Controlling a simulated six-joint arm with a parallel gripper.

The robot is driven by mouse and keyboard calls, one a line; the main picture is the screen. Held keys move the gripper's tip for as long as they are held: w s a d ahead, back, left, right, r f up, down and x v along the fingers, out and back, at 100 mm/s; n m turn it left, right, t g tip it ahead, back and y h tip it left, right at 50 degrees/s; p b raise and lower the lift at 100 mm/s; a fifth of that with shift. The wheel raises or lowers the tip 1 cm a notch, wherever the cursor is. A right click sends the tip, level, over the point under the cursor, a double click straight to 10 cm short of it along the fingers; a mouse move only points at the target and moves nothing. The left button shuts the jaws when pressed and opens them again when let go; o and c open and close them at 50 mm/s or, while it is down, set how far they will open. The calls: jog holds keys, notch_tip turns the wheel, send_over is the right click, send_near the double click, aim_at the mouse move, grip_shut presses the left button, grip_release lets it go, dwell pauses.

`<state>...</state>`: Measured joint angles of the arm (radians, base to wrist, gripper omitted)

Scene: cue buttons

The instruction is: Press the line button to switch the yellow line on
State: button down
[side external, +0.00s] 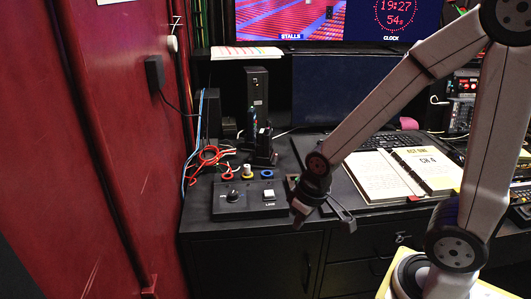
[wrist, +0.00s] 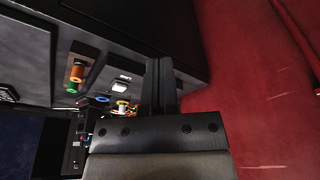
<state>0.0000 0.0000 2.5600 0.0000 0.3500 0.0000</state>
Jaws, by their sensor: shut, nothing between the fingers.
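A black control box (side external: 222,208) lies near the front edge of the black desk. It carries a dark round knob (side external: 233,196) on its left and a white button (side external: 268,194) on its right, with a small label below that is too blurred to read surely. The white button also shows in the wrist view (wrist: 121,84), left of my fingers. My gripper (side external: 298,218) is shut and empty, in front of and to the right of the box, apart from the button. Its dark fingers (wrist: 160,80) lie together in the wrist view.
Behind the box are a red ring (side external: 227,173), a yellow ring (side external: 247,172) and a blue ring (side external: 266,174), near coiled red cable (side external: 208,155). An open binder (side external: 405,172) lies to the right. A red wall (side external: 110,120) bounds the left side.

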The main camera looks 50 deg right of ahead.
jog(key=shift+w+d, duration=0.1)
dwell(0.4)
notch_tip(320, 180, up, 4)
jog(key=r+n+t, duration=0.1)
jog(key=n+t, duration=0.6)
jog(key=n, duration=0.1)
send_over(272, 193)
jog(key=shift+f, duration=0.25)
jog(key=shift+f, duration=0.25)
jog(key=shift+f, duration=4.15)
